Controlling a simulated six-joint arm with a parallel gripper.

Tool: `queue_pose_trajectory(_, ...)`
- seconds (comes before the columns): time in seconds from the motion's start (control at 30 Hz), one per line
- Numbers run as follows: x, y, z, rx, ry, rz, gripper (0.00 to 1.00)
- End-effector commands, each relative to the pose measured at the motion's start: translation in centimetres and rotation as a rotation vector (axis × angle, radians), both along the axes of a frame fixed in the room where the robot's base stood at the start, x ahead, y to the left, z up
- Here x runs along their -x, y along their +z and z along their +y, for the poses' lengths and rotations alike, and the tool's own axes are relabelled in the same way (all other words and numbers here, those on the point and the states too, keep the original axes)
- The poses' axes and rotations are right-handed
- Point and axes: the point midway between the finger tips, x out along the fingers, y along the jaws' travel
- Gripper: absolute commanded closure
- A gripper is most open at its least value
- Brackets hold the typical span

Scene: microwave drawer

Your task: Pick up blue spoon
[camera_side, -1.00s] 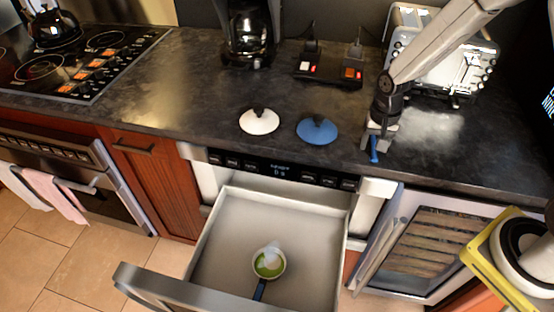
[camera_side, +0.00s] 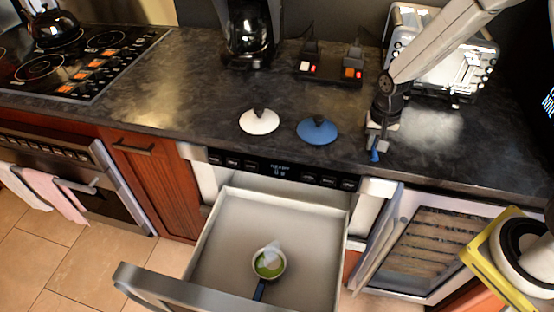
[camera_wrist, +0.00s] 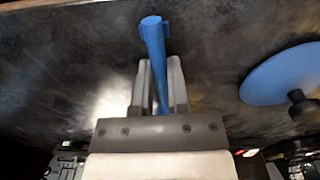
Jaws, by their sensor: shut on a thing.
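The blue spoon (camera_wrist: 153,50) is between the fingers of my gripper (camera_wrist: 160,75) in the wrist view, its blue end sticking out past the fingertips. In the side view, my gripper (camera_side: 376,142) is low over the right part of the dark counter, near its front edge. A small part of the blue spoon (camera_side: 374,156) shows below the fingers there. My gripper is shut on the spoon. Whether the spoon still touches the counter, I cannot tell.
A blue lid (camera_side: 317,130) and a white lid (camera_side: 259,121) lie on the counter to the left. Below, the open drawer (camera_side: 222,238) holds a pot with green contents (camera_side: 269,264). A toaster (camera_side: 450,60) stands behind my arm, and a coffee maker (camera_side: 249,35) stands at the back.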

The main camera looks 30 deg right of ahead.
Motion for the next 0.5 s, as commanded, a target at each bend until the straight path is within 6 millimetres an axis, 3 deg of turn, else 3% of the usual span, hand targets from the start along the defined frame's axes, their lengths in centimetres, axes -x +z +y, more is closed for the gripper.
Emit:
queue_pose_trajectory(0.37, -0.1, 3.4, 0.0, 0.0, 0.0, -0.004, 1.0)
queue_pose_trajectory(0.5, 1.2, 4.6, 0.1, 0.001, 0.0, -0.002, 1.0)
